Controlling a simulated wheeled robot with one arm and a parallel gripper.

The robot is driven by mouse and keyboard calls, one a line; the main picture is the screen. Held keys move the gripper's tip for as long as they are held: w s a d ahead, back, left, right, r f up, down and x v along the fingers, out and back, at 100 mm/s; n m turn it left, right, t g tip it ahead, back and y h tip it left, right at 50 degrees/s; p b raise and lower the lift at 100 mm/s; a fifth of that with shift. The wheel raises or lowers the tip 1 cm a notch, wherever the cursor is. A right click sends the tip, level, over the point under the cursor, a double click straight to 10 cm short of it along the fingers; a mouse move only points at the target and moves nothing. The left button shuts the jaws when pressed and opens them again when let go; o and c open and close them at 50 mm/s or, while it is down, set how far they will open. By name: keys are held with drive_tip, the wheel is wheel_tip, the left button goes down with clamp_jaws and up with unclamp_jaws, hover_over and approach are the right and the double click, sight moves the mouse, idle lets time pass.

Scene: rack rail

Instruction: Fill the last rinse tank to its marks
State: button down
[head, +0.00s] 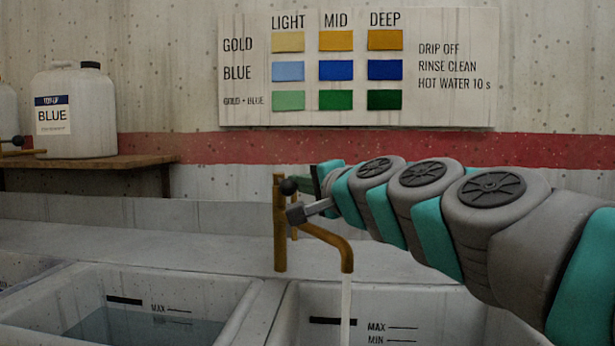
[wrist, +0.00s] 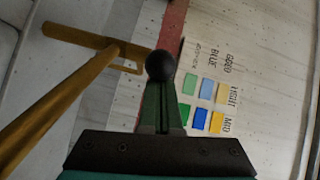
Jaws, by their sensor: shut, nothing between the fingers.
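A brass tap (head: 280,225) with a black ball knob (head: 289,186) stands behind the sinks. Its spout (head: 346,258) points down over the right tank (head: 440,303), and a stream of water (head: 346,310) runs from it. The right tank shows a black bar and MAX and MIN marks; no water surface shows in the visible part. My gripper (head: 300,213) is shut and empty at the tap, close to the knob. In the wrist view my closed fingers (wrist: 163,100) point at the black knob (wrist: 160,65), which sits at their tips; I cannot tell if they touch.
A middle tank (head: 250,292) on the left holds water below its MAX mark. A white jug labelled BLUE (head: 85,115) stands on a wooden shelf (head: 120,161), near another tap (head: 18,147). A colour chart (head: 450,100) hangs on the wall. My arm spans the right side.

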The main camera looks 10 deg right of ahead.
drive_tip(key=shift+s+a, duration=0.15)
drive_tip(key=shift+a, duration=0.55)
